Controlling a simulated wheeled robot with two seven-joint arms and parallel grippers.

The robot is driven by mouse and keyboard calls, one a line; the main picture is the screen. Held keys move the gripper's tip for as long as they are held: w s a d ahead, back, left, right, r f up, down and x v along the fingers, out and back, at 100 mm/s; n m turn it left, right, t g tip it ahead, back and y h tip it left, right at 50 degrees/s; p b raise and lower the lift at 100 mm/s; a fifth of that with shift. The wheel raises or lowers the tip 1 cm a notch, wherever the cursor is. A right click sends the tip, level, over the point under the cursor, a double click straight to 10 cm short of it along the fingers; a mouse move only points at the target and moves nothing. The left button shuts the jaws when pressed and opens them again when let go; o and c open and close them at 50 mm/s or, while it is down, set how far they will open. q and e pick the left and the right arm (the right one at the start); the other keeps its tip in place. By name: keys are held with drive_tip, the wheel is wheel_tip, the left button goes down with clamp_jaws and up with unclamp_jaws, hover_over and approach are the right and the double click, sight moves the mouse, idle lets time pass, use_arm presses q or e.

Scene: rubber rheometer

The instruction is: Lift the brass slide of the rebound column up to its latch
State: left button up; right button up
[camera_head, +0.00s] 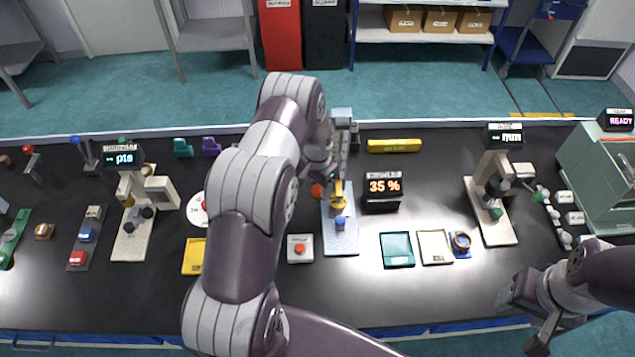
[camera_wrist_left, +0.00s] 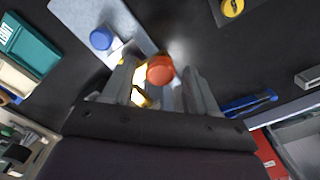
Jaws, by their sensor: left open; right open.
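The rebound column stands on a pale base plate (camera_head: 341,238) beside a display (camera_head: 383,188) reading 35 %. A brass-yellow part (camera_head: 338,200), seemingly the slide, sits low over the plate, with a blue knob (camera_head: 341,222) in front and an orange-red knob (camera_head: 316,190) to its left. My left gripper (camera_wrist_left: 160,88) is open at the column. In the left wrist view the orange-red knob (camera_wrist_left: 160,70) shows between its fingers, with some brass (camera_wrist_left: 140,96) behind; contact cannot be told. My left arm hides part of the column and the latch is not clear. My right gripper (camera_head: 522,318) is open and empty.
A push-button box (camera_head: 300,249) stands left of the plate. Teal (camera_head: 397,250) and cream (camera_head: 435,248) trays lie to its right, then another column instrument (camera_head: 490,205). A yellow bar (camera_head: 394,146) lies behind the display. The table's front strip is clear.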

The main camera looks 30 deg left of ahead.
use_arm(q)
clamp_jaws()
wheel_tip(320, 180, up, 20)
drive_tip(key=p, duration=0.7)
drive_tip(key=shift+w+r, duration=0.15)
drive_tip(key=shift+r, duration=0.05)
drive_tip(key=shift+a+r, duration=0.1)
unclamp_jaws()
